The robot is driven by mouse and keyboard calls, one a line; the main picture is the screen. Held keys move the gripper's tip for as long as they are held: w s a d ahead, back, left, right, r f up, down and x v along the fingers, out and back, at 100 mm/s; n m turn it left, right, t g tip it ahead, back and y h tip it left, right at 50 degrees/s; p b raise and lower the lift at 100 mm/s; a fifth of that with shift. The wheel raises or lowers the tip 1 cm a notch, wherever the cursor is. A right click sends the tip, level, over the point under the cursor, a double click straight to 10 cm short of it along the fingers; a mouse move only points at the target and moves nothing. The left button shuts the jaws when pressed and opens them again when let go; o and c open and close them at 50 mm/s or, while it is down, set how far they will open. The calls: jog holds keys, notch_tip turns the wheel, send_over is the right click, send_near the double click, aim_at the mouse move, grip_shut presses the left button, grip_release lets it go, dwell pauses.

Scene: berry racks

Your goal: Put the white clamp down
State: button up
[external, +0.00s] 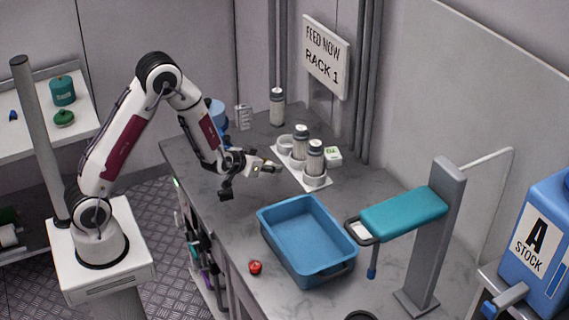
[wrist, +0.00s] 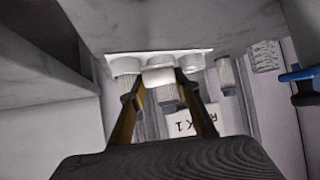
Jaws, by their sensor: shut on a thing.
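My gripper (external: 266,168) is above the worktop, just left of a white rack plate (external: 318,187). In the wrist view its two fingers (wrist: 158,82) are closed on a small white piece (wrist: 157,75), which I take to be the white clamp. The fingers and the small size hide its exact shape. The piece overlaps the middle of the rack in that view, so I cannot tell whether it touches anything. The rack carries two grey-topped bottles, one in the middle (external: 300,143) and one at the front (external: 315,160), and a white cup holder (external: 285,145) without a bottle.
A blue bin (external: 270,226) stands in front of the rack, with a red fruit (external: 255,267) beside it. A small white box with a green label (external: 333,156) is right of the rack. A teal-topped stand (external: 405,214) is at right. Another bottle (external: 277,106) stands behind.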

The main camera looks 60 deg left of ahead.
aim_at(270, 187)
jog(key=shift+f, duration=1.1)
jog(key=shift+f, duration=2.1)
jog(key=shift+f, duration=0.1)
jog(key=o, duration=0.8)
jog(key=shift+o, duration=0.2)
jog(key=v, duration=1.2)
